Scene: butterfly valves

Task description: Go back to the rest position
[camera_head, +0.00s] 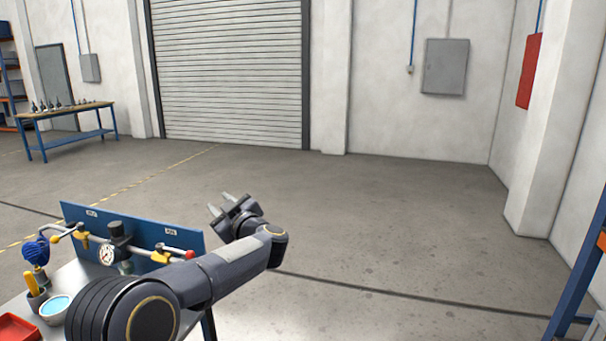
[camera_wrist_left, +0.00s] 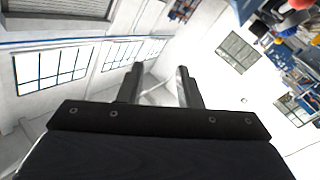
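My left gripper (camera_head: 222,206) is raised beyond the right end of the blue valve panel (camera_head: 190,239), and its fingers point up and to the left. In the left wrist view its two fingers (camera_wrist_left: 160,88) stand apart with nothing between them. My left arm crosses the front of the bench and hides part of it. The panel carries a pressure gauge (camera_head: 106,256), yellow valve handles (camera_head: 160,256) and a red knob (camera_head: 190,254). My right gripper is out of view.
A metal bench (camera_head: 68,279) holds a red tray (camera_head: 17,328), a bowl of blue liquid (camera_head: 55,306) and a cup (camera_head: 37,299). A blue-legged table (camera_head: 85,136) stands far left. The floor (camera_head: 400,230) to the right is clear. A blue post (camera_head: 580,270) stands at the right edge.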

